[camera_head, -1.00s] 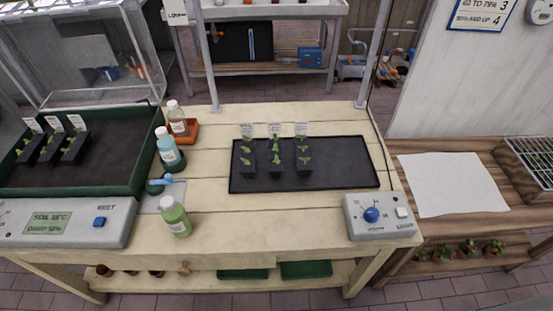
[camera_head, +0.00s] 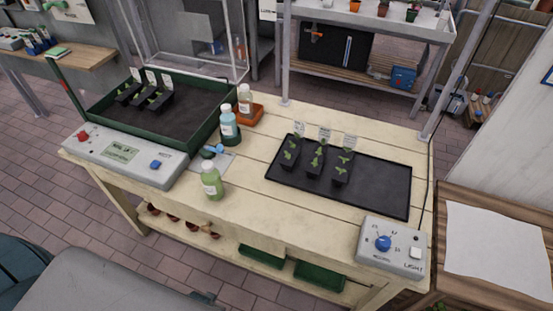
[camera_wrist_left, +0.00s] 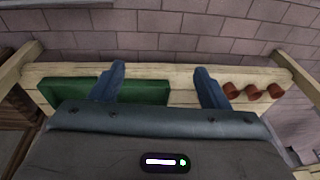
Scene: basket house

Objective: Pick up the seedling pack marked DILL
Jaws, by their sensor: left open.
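Several seedling packs with white tags stand in two groups in the head view. One group, with its middle pack (camera_head: 316,160), sits on the black tray (camera_head: 385,195) on the wooden bench. Another group (camera_head: 146,94) sits inside the green-walled propagator (camera_head: 195,138) at the left. The tag lettering is too small to read, so I cannot tell which is DILL. In the left wrist view my left gripper (camera_wrist_left: 160,85) is open and empty, its two blue fingers apart above the lower shelf. My right gripper is not in view.
A green bottle (camera_head: 211,182), a blue bottle (camera_head: 229,125) and a clear bottle (camera_head: 245,101) stand mid-bench. A light control box (camera_head: 391,250) is at the front right. The lower shelf holds green trays (camera_head: 319,277) and terracotta pots (camera_head: 172,218). The propagator's clear lid is raised.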

